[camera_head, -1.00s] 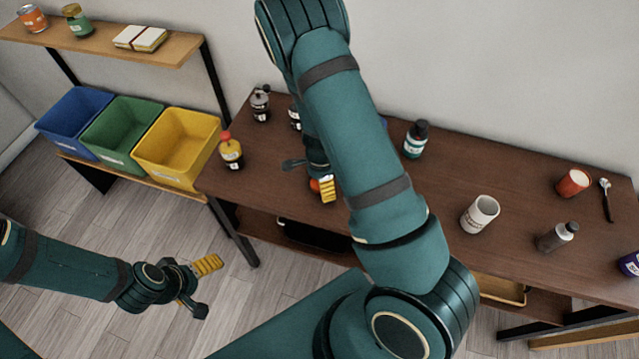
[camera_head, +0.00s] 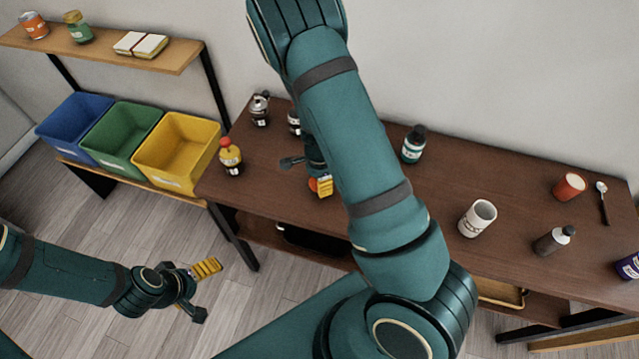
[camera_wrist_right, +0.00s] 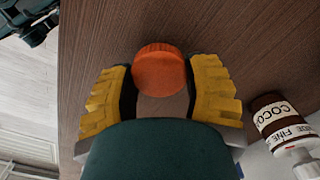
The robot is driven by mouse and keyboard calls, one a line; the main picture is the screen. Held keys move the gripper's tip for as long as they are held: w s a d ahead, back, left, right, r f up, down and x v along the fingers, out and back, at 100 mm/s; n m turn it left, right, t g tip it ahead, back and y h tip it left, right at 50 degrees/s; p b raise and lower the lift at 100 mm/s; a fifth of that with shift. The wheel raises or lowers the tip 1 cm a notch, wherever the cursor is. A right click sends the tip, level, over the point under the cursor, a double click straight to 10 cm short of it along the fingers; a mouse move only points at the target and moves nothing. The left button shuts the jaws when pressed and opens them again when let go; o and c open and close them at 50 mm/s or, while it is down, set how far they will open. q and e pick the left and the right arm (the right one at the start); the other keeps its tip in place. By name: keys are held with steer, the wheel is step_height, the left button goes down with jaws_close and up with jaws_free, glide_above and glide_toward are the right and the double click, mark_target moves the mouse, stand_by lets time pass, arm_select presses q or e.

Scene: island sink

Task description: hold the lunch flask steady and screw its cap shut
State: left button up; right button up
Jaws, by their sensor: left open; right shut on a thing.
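An orange round cap with a ribbed edge (camera_wrist_right: 160,70) sits between the yellow finger pads of my right gripper (camera_wrist_right: 160,88) in the right wrist view. A small piece of orange (camera_head: 313,184) also shows beside that gripper's yellow pad in the head view. My right gripper is shut on it over the brown table. I cannot make out the flask's body; my right arm and gripper hide much of that spot. My left gripper (camera_head: 203,290) is open and empty, low over the floor, in front of the table and away from the cap.
A cocoa jar (camera_wrist_right: 280,120) is near the right gripper. Coloured bins (camera_head: 178,150) stand left.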

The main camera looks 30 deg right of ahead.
step_height(320, 180, up, 7)
steer(key=shift+p, duration=0.85)
arm_select(q)
step_height(320, 180, up, 2)
steer(key=shift+r, duration=0.2)
steer(key=shift+o, duration=0.3)
